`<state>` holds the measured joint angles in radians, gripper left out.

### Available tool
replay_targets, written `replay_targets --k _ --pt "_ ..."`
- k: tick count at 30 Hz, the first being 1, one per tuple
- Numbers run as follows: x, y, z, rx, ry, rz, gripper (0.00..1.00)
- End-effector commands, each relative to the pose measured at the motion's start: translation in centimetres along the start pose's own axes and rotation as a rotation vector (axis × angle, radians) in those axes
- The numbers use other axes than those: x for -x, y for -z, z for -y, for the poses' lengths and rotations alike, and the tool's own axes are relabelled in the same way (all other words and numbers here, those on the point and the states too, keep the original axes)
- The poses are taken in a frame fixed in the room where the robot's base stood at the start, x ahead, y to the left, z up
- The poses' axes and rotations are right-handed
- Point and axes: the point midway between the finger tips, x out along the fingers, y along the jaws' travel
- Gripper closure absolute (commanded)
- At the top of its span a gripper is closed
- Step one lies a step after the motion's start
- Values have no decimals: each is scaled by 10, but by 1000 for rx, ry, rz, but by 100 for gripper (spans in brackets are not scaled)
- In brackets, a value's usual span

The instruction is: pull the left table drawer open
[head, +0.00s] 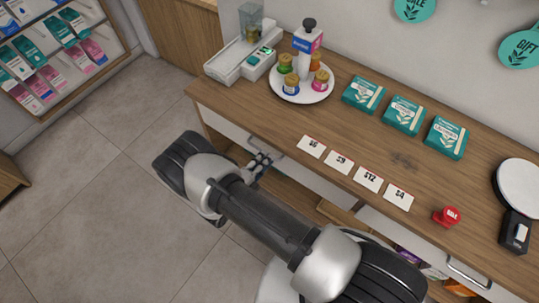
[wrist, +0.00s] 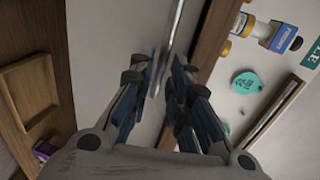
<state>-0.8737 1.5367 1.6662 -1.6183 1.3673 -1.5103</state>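The left table drawer has a white front (head: 318,181) under the edge of the wooden counter (head: 375,152); it looks closed, partly hidden by my arm. Its pale front (wrist: 105,40) fills the middle of the wrist view. A thin metal bar handle (wrist: 174,35) runs down the wrist view between my fingers. My gripper (head: 262,163) is at the drawer front in the head view. In the wrist view my gripper (wrist: 163,78) is open, with one finger on each side of the handle. I cannot tell whether either finger touches it.
Price cards, teal boxes (head: 404,115) and a white round stand (head: 301,91) with jars are on the counter. A red stamp (head: 447,216) is farther right. Another drawer handle (head: 468,273) is at lower right. An open wooden shelf lies below. The floor (head: 110,190) left is clear.

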Motion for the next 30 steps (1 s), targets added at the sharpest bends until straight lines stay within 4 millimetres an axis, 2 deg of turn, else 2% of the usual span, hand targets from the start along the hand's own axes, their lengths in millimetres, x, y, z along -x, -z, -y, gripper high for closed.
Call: replay_targets --k 3,9,17,25,30 --pt "-18 1 -1 0 0 -3 83" --pt "-31 0 0 0 0 0 83" --pt "-33 0 0 0 0 0 83" --pt "-32 0 0 0 0 0 99" --pt "-32 0 0 0 0 0 100"
